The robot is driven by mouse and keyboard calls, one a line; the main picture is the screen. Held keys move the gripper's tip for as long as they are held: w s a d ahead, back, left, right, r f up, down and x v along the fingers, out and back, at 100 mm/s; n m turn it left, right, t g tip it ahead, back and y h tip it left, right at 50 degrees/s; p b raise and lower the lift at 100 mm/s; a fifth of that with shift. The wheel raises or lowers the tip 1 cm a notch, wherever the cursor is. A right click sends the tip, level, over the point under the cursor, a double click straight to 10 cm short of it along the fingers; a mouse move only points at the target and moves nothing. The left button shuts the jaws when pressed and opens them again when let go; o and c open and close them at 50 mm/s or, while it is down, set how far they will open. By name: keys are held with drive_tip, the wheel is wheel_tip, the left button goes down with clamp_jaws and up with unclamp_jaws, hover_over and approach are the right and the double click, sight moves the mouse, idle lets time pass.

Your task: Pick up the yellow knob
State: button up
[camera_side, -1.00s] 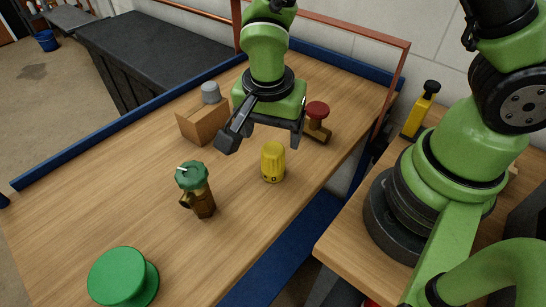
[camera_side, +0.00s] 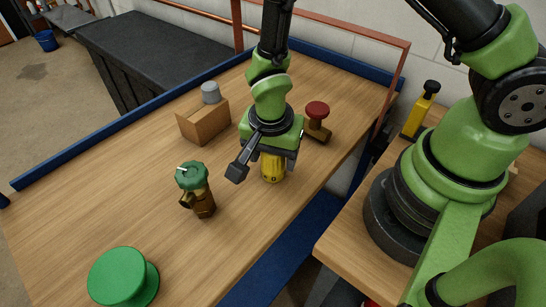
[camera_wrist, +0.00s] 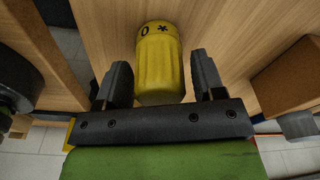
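The yellow knob (camera_side: 272,172) stands upright on the wooden table in the side view, its upper part hidden behind my gripper (camera_side: 265,172). In the wrist view the yellow knob (camera_wrist: 161,64) shows its ribbed side and a band with dark marks. It lies between the two fingers of my gripper (camera_wrist: 162,78), which are spread wide. There is a visible gap between each finger and the knob. My gripper is open, pointing down over the knob, and holds nothing.
A brass valve with a green cap (camera_side: 196,190) stands left of my gripper. A red-topped valve (camera_side: 317,122) is close behind it on the right.

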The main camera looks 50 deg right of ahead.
drive_tip(key=c, duration=0.7)
drive_tip(key=shift+r, duration=0.1)
